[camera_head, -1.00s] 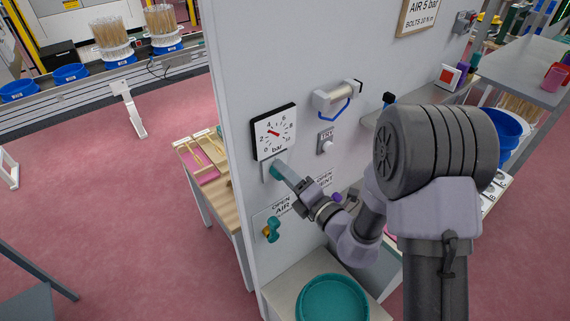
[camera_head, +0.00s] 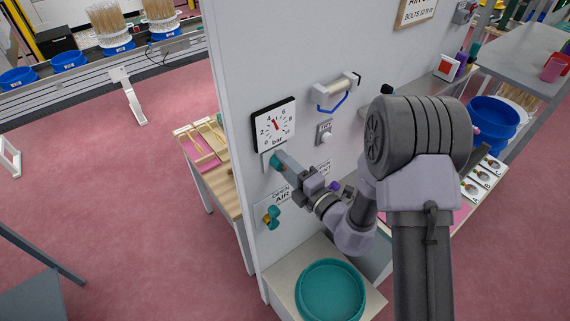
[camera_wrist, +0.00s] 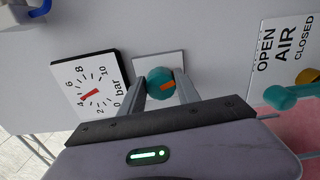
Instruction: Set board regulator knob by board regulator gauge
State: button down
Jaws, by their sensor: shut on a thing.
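The regulator gauge (camera_head: 274,126) is a white square dial with a black frame on the grey board. In the wrist view, the gauge (camera_wrist: 91,93) shows its red needle pointing at about 4 bar. The regulator knob (camera_wrist: 160,79) is a teal round knob with an orange mark, on a pale plate (camera_wrist: 174,59) beside the gauge. My gripper (camera_wrist: 161,92) is shut on the knob, one finger on each side. In the head view, my gripper (camera_head: 281,162) reaches the knob just below the gauge, partly hiding it.
A teal and brass air valve (camera_head: 271,216) with an OPEN AIR label is on the board below the knob. A white button box (camera_head: 325,133) and a cylinder with a blue handle (camera_head: 337,92) are to the right. A teal bowl (camera_head: 331,263) stands below.

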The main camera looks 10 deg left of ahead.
jog(key=c, duration=0.9)
grip_release()
jog(key=p+v, duration=0.2)
jog(key=v, duration=1.5)
jog(key=shift+s+d, duration=0.15)
